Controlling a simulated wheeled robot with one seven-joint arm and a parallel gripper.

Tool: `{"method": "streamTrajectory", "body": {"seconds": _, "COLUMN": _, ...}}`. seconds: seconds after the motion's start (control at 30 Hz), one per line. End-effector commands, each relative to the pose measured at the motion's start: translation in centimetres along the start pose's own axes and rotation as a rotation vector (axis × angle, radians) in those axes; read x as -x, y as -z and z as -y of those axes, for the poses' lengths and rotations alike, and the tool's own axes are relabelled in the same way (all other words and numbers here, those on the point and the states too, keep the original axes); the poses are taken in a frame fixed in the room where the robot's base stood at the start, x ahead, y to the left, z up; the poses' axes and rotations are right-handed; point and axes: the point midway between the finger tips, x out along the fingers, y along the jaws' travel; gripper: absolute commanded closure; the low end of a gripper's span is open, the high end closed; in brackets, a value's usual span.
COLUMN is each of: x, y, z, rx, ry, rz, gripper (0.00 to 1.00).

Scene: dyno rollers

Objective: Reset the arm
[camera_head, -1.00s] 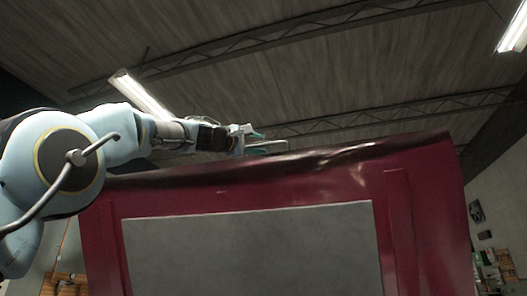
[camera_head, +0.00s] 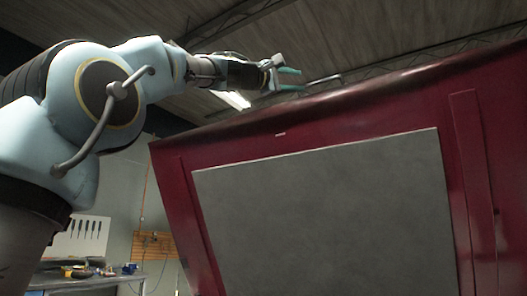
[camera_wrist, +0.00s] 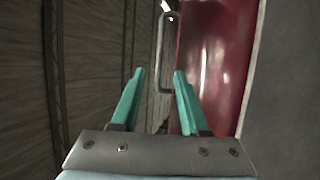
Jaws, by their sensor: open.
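My arm reaches from the left of the head view toward the top of a large dark red panel (camera_head: 300,120). My gripper (camera_head: 303,79) is near the panel's upper edge, with its two teal fingers apart and nothing between them. In the wrist view my gripper (camera_wrist: 157,75) also shows open and empty. A thin metal loop handle (camera_head: 325,79) lies just past the fingertips, and it also shows in the wrist view (camera_wrist: 161,50) ahead of the fingers. I cannot tell how far it is from them.
A grey rectangular plate (camera_head: 325,215) covers much of the red panel's face. A workbench (camera_head: 90,280) with small items stands at the lower left. A wooden rack (camera_head: 152,245) is behind. A ceiling light (camera_head: 235,99) shows under my arm.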

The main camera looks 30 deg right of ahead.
Motion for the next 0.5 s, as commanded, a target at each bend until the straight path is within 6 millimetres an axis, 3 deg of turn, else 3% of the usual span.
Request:
{"method": "streamTrajectory", "body": {"seconds": 0.27, "x": 0.0, "y": 0.3, "z": 0.6, "rx": -0.003, "ry": 0.011, "rz": -0.006, "gripper": 0.55}}
{"method": "streamTrajectory", "body": {"seconds": 0.37, "x": 0.1, "y": 1.7, "z": 3.1, "rx": -0.024, "ry": 0.065, "rz": -0.034, "gripper": 0.55}}
{"method": "streamTrajectory", "body": {"seconds": 0.5, "x": 1.4, "y": 5.5, "z": 10.5, "rx": -0.084, "ry": 0.224, "rz": -0.107, "gripper": 0.55}}
